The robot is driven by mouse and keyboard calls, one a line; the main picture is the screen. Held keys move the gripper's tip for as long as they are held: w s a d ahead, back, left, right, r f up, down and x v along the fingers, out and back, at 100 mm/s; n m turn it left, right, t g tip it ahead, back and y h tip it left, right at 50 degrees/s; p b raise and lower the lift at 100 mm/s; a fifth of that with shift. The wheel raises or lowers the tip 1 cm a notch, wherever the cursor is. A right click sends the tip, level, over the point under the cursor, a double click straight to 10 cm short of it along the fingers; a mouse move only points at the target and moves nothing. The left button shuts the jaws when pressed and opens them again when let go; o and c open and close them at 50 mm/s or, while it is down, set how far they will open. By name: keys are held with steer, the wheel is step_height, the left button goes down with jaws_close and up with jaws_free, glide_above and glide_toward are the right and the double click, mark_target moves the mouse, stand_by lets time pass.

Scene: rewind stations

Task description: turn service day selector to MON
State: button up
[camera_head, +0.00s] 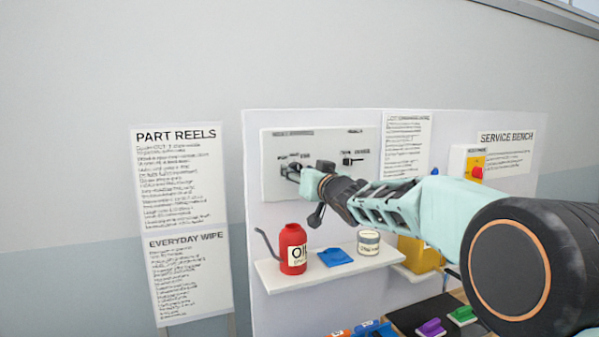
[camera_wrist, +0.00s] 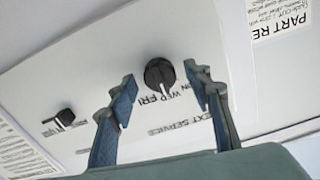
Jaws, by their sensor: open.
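The service day selector (camera_wrist: 159,73) is a round black knob on a white panel (camera_head: 270,185). In the wrist view it sits between and just beyond my fingertips, with day labels including WED and FRI beside it. The letters appear turned, and "ON" shows next to them, partly hidden by a finger. I cannot tell which label the knob points at. My gripper (camera_wrist: 161,86) is open, with one blue-padded finger on either side of the knob; contact is not clear. In the head view my gripper (camera_head: 300,173) is at the panel's left part and hides most of the knob.
A second black switch (camera_head: 352,160) sits on the same panel to the right; it shows in the wrist view too (camera_wrist: 65,118). Below, a shelf (camera_head: 290,283) holds a red oil can (camera_head: 292,249), a blue item (camera_head: 335,257) and a tin (camera_head: 368,241).

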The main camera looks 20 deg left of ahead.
steer(key=c, duration=1.1)
steer(key=shift+c, duration=0.2)
steer(key=shift+n, duration=0.3)
steer(key=n+b, duration=0.2)
steer(key=n, duration=0.2)
steer(key=shift+n+b, duration=0.5)
steer(key=shift+n, duration=1.6)
steer(key=o, duration=1.1)
steer(key=shift+o, duration=0.2)
steer(key=shift+s, duration=0.15)
